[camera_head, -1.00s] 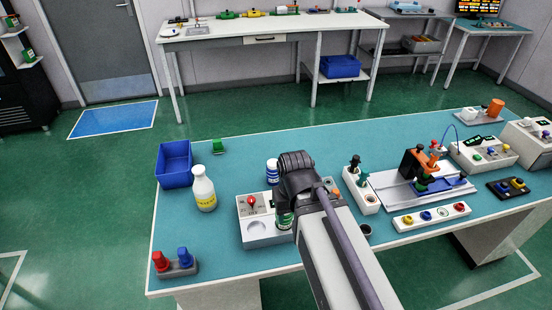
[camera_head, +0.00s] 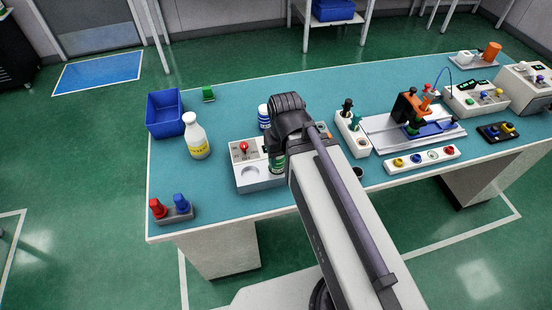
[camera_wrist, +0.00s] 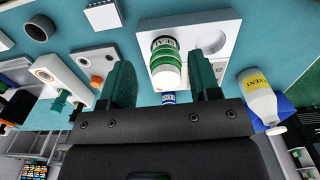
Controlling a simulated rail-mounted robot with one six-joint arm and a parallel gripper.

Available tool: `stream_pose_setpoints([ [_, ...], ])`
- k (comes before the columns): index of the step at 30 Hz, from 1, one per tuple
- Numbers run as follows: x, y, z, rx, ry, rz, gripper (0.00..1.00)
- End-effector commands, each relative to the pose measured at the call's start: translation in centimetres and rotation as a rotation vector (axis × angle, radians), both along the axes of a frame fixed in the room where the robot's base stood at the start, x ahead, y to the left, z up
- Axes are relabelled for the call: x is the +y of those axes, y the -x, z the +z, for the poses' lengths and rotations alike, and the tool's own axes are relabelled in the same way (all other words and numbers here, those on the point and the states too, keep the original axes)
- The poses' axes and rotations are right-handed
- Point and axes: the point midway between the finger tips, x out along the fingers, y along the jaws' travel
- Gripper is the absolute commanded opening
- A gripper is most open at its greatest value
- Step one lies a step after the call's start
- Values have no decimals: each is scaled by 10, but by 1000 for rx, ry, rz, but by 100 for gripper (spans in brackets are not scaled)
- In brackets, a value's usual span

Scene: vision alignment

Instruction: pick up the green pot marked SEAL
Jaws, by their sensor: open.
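The green pot (camera_head: 277,164) stands on a white station block (camera_head: 262,176) with a round recess, partly hidden by my arm in the head view. My gripper (camera_wrist: 162,82) is open, with one dark green finger on each side of the pot in the picture. The pot appears beyond the fingertips, and I see no contact. The gripper's fingers are hidden in the head view.
A blue-and-white pot (camera_head: 264,117) stands just behind the block. A white bottle (camera_head: 196,137) and blue bin (camera_head: 165,114) are to the left. A white block with dark and green knobs (camera_head: 352,134) is close on the right.

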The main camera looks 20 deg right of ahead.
Motion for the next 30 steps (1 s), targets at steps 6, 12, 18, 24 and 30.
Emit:
stream_pose_setpoints([
  [6, 0, 0, 0, 0, 0, 0, 57],
  [12, 0, 0, 0, 0, 0, 0, 57],
  [18, 0, 0, 0, 0, 0, 0, 74],
  [24, 0, 0, 0, 0, 0, 0, 84],
  [30, -8, 0, 1, 0, 0, -21, 84],
])
